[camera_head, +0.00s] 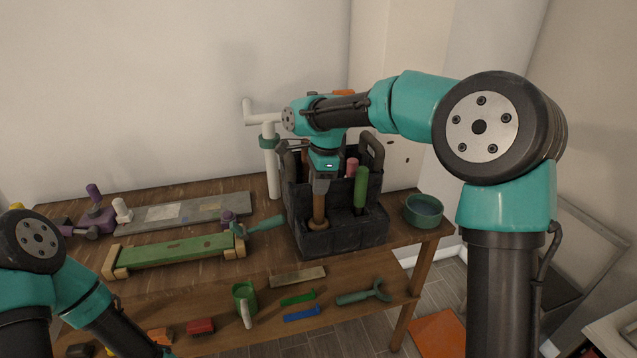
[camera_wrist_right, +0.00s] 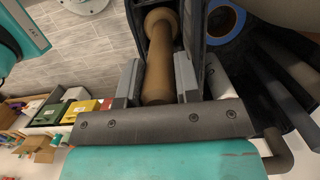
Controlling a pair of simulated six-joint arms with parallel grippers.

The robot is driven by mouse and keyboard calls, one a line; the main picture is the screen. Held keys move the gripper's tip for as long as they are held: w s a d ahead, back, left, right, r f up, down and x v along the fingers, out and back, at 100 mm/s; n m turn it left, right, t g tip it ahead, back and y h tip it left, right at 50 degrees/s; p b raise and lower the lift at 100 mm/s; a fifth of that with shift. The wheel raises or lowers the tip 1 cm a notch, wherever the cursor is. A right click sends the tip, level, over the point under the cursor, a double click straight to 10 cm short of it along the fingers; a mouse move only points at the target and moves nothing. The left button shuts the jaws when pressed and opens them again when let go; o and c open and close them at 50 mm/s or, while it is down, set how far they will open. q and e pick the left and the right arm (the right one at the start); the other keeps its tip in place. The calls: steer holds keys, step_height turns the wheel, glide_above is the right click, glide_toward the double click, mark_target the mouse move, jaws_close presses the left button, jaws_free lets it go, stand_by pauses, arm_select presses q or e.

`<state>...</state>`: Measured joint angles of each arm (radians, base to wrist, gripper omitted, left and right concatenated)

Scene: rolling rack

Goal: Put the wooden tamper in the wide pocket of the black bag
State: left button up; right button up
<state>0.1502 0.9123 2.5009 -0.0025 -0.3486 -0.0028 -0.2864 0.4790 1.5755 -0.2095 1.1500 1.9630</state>
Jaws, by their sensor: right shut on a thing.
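The black bag (camera_head: 345,238) stands on the wooden table with its pockets facing the front. My right gripper (camera_head: 320,187) points down over the bag's left front part. It is shut on the wooden tamper (camera_head: 319,210), which hangs upright with its lower end at the front pocket's opening. The right wrist view shows the tamper (camera_wrist_right: 158,60) between the two grey fingers (camera_wrist_right: 157,80), beside the dark pocket walls. How deep its end sits in the pocket I cannot tell. My left arm is at the lower left, and its gripper is not in view.
A green-handled tool (camera_head: 360,188) and a pink-handled one (camera_head: 352,167) stand in the bag. A green bowl (camera_head: 423,211) is right of it. A teal clamp (camera_head: 262,228) and a green level (camera_head: 175,254) lie left. A white pipe (camera_head: 270,165) rises behind.

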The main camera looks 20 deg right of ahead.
steer(key=shift+f, duration=0.15)
steer(key=o, duration=0.9)
steer(key=r, duration=0.4)
steer(key=d+r, duration=0.1)
steer(key=r, duration=0.7)
steer(key=shift+d+r, duration=0.1)
steer(key=shift+d, duration=0.3)
